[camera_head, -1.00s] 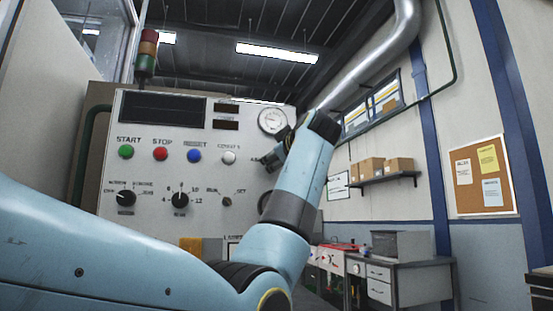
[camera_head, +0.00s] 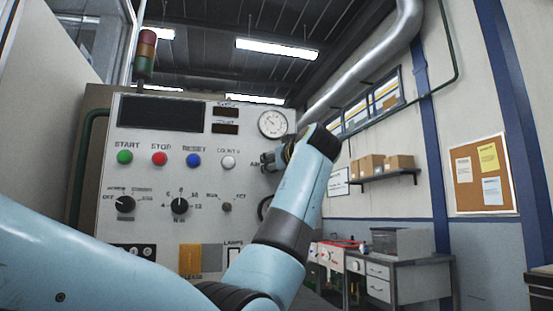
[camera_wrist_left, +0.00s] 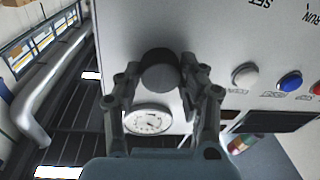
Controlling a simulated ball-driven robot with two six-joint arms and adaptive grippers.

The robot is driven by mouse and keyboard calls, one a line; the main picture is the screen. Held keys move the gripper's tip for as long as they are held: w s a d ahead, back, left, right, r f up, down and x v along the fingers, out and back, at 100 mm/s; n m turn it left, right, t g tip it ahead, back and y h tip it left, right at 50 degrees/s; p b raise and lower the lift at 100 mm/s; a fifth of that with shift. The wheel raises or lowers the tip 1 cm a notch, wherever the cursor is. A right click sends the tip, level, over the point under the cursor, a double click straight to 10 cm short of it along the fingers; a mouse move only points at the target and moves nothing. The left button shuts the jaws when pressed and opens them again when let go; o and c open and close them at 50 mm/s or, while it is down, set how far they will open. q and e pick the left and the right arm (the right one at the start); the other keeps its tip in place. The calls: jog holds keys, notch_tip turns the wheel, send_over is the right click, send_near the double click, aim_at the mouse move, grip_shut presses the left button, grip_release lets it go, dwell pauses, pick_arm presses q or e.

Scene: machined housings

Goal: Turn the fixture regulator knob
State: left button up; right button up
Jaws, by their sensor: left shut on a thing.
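A dark round regulator knob (camera_wrist_left: 160,74) shows in the left wrist view, on the light panel face beside the gauge. My left gripper (camera_wrist_left: 163,88) has one finger on either side of the knob and is shut on it. In the head view my left gripper (camera_head: 267,161) is at the panel's right side, just below the round gauge (camera_head: 272,123). There the gripper and wrist hide the knob, so its angle cannot be read. My right gripper is not in view.
The control panel (camera_head: 145,180) carries green, red, blue and white buttons, two black selector knobs and a small switch. A stack light (camera_head: 145,55) stands on top at the left. A workbench (camera_head: 385,275) and a shelf with boxes (camera_head: 385,165) stand at the right.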

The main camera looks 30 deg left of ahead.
pick_arm(q)
jog(key=shift+m+t+p, duration=0.35)
jog(key=shift+m+p, duration=1.7)
jog(key=shift+m, duration=1.05)
jog(key=shift+m+t+p, duration=0.35)
jog(key=shift+m+p, duration=1.65)
jog(key=shift+m, duration=1.1)
jog(key=shift+h, duration=0.3)
jog(key=o, duration=1.2)
jog(key=shift+f, duration=0.1)
